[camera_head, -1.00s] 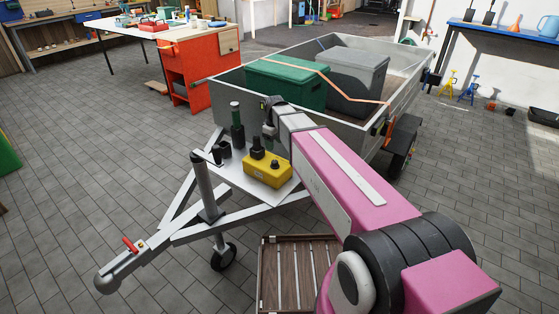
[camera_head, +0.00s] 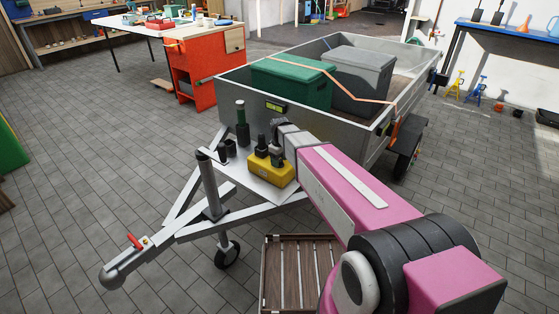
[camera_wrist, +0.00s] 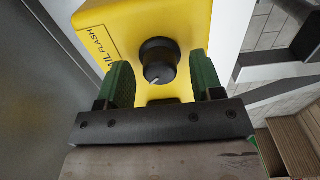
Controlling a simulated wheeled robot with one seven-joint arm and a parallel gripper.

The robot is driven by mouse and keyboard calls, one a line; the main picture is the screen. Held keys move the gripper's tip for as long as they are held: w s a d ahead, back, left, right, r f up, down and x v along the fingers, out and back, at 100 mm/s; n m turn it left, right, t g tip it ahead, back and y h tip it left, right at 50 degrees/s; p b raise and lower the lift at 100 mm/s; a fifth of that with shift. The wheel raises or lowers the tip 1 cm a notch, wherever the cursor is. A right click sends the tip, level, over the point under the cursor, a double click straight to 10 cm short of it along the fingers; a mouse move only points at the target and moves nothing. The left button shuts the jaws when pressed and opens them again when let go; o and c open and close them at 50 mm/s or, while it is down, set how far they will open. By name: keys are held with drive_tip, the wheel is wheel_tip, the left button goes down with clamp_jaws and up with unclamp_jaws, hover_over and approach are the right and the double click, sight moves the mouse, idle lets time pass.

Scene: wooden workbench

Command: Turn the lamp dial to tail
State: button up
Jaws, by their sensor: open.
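The yellow lamp box (camera_head: 268,176) sits on the trailer's front plate, and fills the upper middle of the wrist view (camera_wrist: 185,22). Its round black dial (camera_wrist: 159,58) has a white pointer line that points downward and slightly left in that view. Black lettering on the box shows "FLASH" and part of another word, ending in "IL". My gripper (camera_wrist: 162,78) is open, with one green-padded finger on each side of the dial and visible gaps to it. In the head view my gripper (camera_head: 277,158) is at the box, and the dial is hard to make out.
Dark upright bottles (camera_head: 242,125) stand on the plate beside the box. The jockey-wheel post (camera_head: 209,187) rises to the left. The trailer's front wall (camera_head: 250,95) is just behind, with a green crate (camera_head: 290,84) inside. A slatted wooden crate (camera_head: 290,272) lies below on the floor.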

drive_tip(key=c, duration=0.9)
drive_tip(key=shift+m, duration=0.3)
drive_tip(key=m, duration=0.3)
drive_tip(key=shift+m, duration=2)
drive_tip(key=o, duration=0.9)
